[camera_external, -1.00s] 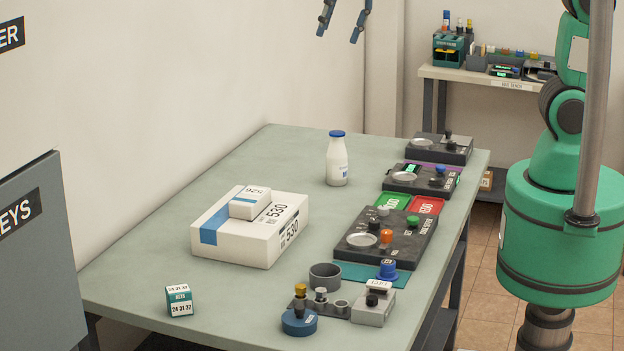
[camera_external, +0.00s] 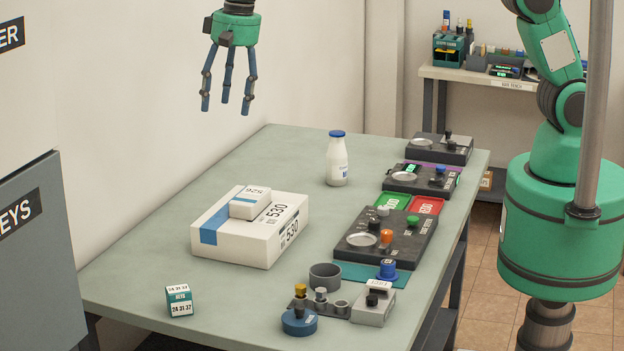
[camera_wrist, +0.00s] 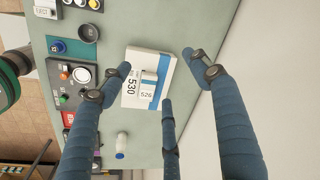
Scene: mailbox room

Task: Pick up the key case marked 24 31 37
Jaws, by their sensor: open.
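The key case marked 24 31 37 (camera_external: 180,301) is a small teal and white box. It stands on the near left part of the grey-green table (camera_external: 130,262) in the external view. I cannot make it out in the wrist view. My gripper (camera_external: 227,106) hangs high above the back left side of the table, fingers pointing down, open and empty. It is well above and behind the key case. In the wrist view, the three blue fingers of my gripper (camera_wrist: 155,85) are spread over the white boxes.
A large white box (camera_external: 235,238) marked 530 carries a smaller box (camera_external: 250,203) marked 526. A bottle (camera_external: 337,160) with a blue cap stands behind them. Dark instrument panels (camera_external: 385,236), a round cup (camera_external: 325,275) and small parts fill the right side. A grey cabinet (camera_external: 40,270) stands at left.

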